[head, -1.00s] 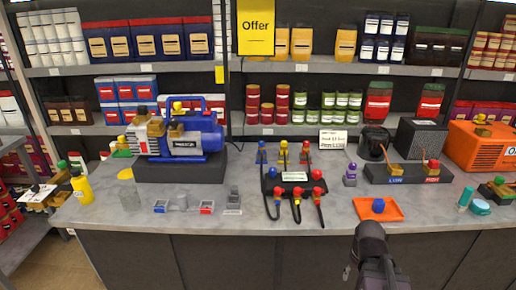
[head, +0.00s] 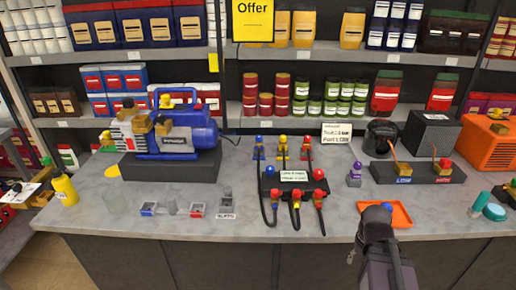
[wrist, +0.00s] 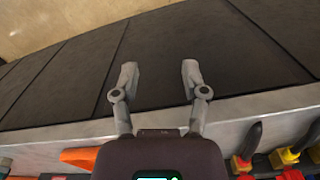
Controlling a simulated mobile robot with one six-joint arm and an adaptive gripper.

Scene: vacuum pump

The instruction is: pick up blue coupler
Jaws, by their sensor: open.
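A blue piece, which may be the blue coupler (head: 386,207), shows over the orange tray (head: 403,218) at the counter's front right. My arm hides part of both. Another blue-topped fitting (head: 259,149) stands behind the black manifold block, beside a yellow one and a red one. In the wrist view my gripper (wrist: 158,78) is open and empty, its two fingers apart in front of the dark cabinet fronts. An orange piece, probably the tray (wrist: 80,157), shows at the wrist view's lower left. The blue piece on the tray is not visible there.
The black manifold block (head: 293,183) with hoses stands left of the tray. A purple fitting (head: 355,174) and a black scale-like base (head: 418,171) lie behind the tray. The blue pump (head: 178,138) is at left. The counter edge (wrist: 140,126) runs below the fingers in the wrist view.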

